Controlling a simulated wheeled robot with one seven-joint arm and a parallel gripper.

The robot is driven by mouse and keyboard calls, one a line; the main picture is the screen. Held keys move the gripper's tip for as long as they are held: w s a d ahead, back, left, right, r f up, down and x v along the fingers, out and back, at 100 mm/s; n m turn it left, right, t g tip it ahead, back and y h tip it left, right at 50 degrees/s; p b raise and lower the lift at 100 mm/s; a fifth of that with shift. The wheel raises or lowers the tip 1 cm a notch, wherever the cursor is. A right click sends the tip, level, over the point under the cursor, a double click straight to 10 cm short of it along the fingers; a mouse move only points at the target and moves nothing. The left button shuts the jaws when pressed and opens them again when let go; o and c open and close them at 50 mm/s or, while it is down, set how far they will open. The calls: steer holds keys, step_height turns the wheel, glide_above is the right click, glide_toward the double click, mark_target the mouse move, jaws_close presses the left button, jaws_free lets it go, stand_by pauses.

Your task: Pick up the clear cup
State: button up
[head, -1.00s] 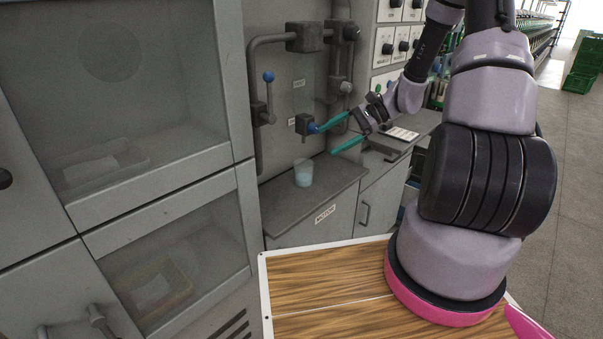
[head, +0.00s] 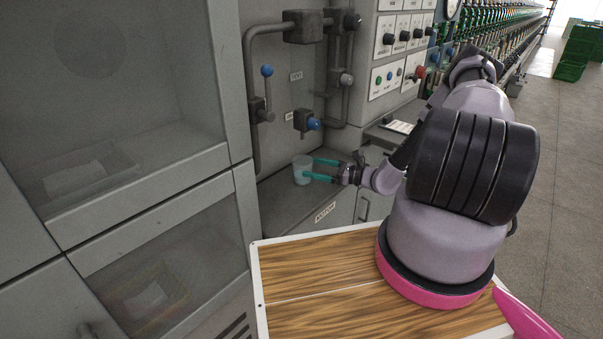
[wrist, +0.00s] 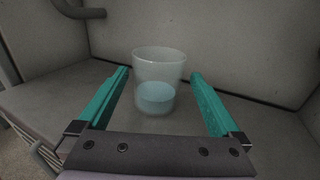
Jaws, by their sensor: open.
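The clear cup (head: 302,170) stands upright on the grey counter ledge below the valves. In the wrist view the cup (wrist: 158,82) is see-through and holds some pale blue liquid. My gripper (head: 312,169) is level and low over the ledge, with its two teal fingers pointing at the cup. In the wrist view my gripper (wrist: 160,88) is open, with one finger on each side of the cup and visible gaps between. The cup sits toward the fingertip end of the opening. Nothing is held.
A pipe with a blue-knobbed lever (head: 267,72) and a blue-ended tap (head: 313,124) are on the wall above the ledge. A grey cabinet (head: 130,190) stands close on the left. A keypad (head: 398,126) lies on the counter to the right.

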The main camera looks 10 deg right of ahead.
steer(key=x, duration=0.7)
steer(key=shift+a, duration=0.3)
steer(key=shift+r, duration=0.1)
steer(key=c, duration=1.2)
